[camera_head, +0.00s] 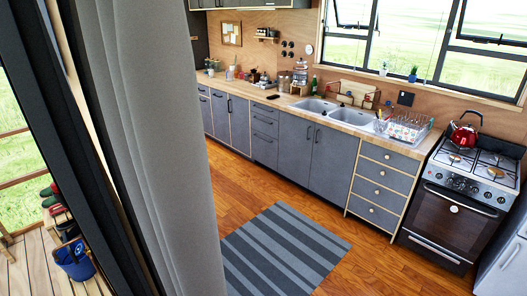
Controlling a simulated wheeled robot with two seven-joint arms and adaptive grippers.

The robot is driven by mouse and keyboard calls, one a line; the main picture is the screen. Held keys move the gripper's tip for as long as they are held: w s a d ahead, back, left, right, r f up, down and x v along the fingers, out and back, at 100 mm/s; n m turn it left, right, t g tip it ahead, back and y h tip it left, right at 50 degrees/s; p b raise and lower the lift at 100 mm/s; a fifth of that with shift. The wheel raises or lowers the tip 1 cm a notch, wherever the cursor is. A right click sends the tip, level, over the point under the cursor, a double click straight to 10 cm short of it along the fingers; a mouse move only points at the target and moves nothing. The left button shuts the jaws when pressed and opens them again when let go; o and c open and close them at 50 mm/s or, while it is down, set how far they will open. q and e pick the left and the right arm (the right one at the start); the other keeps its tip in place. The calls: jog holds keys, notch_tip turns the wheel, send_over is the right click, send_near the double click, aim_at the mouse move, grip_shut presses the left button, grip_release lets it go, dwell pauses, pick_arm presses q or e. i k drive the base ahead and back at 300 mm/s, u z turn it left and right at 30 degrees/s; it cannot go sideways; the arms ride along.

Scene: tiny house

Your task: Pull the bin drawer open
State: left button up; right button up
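Neither of my grippers is in view. A run of grey kitchen cabinets stands along the back wall. It has a stack of drawers with round knobs (383,187) left of the stove, and a narrower stack of grey drawers (265,134) further left. Between these stacks are cabinet fronts with dark handles (332,160). More tall grey fronts (220,115) stand at the far left. All the fronts that show look closed. I cannot tell which one is the bin drawer.
A grey curtain (155,150) and dark door frame fill the near left. A striped rug (275,250) lies on the wooden floor before the cabinets. A stove (455,215) with a red kettle (463,136) stands at the right. A blue bucket (76,266) is outside.

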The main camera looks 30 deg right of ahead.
aim_at(265, 148)
jog(key=z, duration=0.75)
